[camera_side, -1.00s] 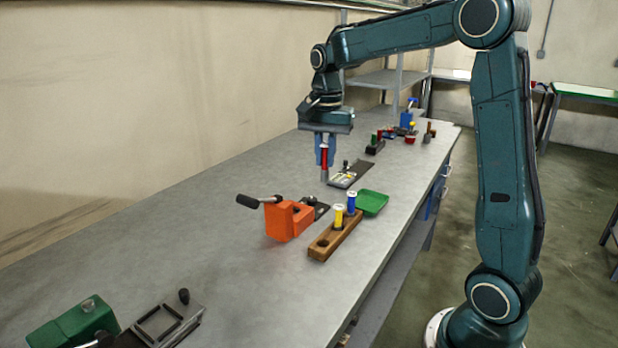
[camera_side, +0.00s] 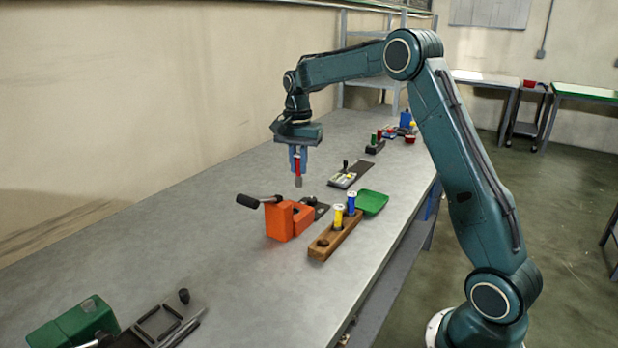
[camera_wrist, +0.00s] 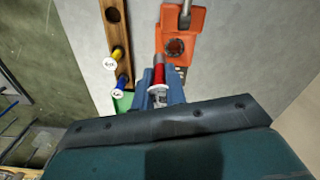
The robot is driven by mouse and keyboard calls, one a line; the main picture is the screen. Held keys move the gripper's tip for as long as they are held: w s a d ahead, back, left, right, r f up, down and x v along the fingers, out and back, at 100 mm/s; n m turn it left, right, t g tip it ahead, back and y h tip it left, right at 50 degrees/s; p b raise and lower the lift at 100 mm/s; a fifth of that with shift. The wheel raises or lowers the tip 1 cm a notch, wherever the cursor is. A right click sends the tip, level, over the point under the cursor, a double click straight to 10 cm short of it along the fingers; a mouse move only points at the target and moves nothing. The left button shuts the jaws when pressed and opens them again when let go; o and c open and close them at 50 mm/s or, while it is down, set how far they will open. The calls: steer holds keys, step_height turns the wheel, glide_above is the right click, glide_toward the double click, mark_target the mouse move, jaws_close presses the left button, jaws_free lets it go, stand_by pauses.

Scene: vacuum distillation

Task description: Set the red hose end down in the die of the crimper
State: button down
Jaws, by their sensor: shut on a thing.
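My gripper (camera_side: 298,160) is shut on the red hose end (camera_side: 298,170), which hangs upright with its grey metal tip down, above the table. In the wrist view the red hose end (camera_wrist: 158,76) sits between the blue fingers. The orange crimper (camera_side: 282,219) stands on the table, with a lever and black grip pointing left. Its round die opening (camera_wrist: 175,47) shows in the wrist view, just beyond the hose end. The hose end is apart from the crimper, above and behind it in the side view.
A wooden block (camera_side: 334,241) right of the crimper holds a yellow and a blue hose end (camera_side: 351,203) and has an empty hole. A green tray (camera_side: 371,202) lies behind it. A grey device (camera_side: 344,177) stands farther back.

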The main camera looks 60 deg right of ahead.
steer(key=w+f, duration=0.1)
steer(key=w+d+f, duration=0.1)
steer(key=w+f, duration=0.1)
steer(key=shift+w+d+f, duration=0.2)
steer(key=shift+d, duration=0.1)
steer(key=shift+f, duration=0.25)
steer(key=shift+f, duration=2.5)
steer(key=shift+f, duration=1.8)
stand_by(2.8)
